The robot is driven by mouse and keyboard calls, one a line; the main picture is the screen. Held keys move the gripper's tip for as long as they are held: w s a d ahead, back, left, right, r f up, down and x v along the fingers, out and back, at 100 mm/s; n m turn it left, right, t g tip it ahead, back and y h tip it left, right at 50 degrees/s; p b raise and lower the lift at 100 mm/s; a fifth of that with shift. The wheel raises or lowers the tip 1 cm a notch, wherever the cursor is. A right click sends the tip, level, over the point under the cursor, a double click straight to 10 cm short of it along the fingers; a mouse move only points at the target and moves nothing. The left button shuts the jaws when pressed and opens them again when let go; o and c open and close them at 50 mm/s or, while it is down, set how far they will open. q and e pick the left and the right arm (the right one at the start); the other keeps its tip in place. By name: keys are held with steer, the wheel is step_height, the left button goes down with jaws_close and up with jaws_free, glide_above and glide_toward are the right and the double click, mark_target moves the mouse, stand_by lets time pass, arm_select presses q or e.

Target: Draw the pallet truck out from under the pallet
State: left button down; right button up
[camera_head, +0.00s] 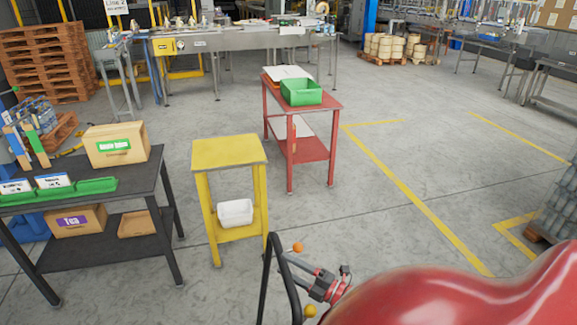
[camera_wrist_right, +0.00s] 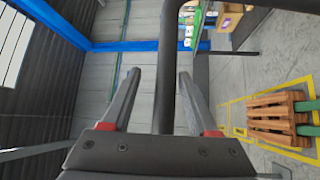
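A black looped handle (camera_head: 267,280) rises at the bottom centre of the head view. It also shows as a dark bar in the right wrist view (camera_wrist_right: 167,60). My right gripper (camera_head: 290,262) is beside the handle, its fingers pointing toward it. In the right wrist view, its fingers (camera_wrist_right: 159,75) are apart, with the bar showing between them and a gap on its left. I cannot tell whether either finger touches it. A wooden pallet (camera_wrist_right: 283,118) shows at the right of the wrist view, with green bars (camera_wrist_right: 306,106) at its side. My left gripper is out of view.
A yellow stand (camera_head: 228,152) with a white bin and a red cart (camera_head: 328,101) with a green crate stand ahead. A dark table (camera_head: 150,178) with boxes is at left. Open floor with yellow lines lies right of the cart. Stacked pallets (camera_head: 45,65) stand far left.

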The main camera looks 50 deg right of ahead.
steer(key=shift+d+f, duration=0.1)
steer(key=shift+f, duration=0.1)
steer(key=b+v, duration=0.3)
steer(key=v, duration=1.4)
steer(key=shift+s+b, duration=0.25)
steer(key=shift+b, duration=0.1)
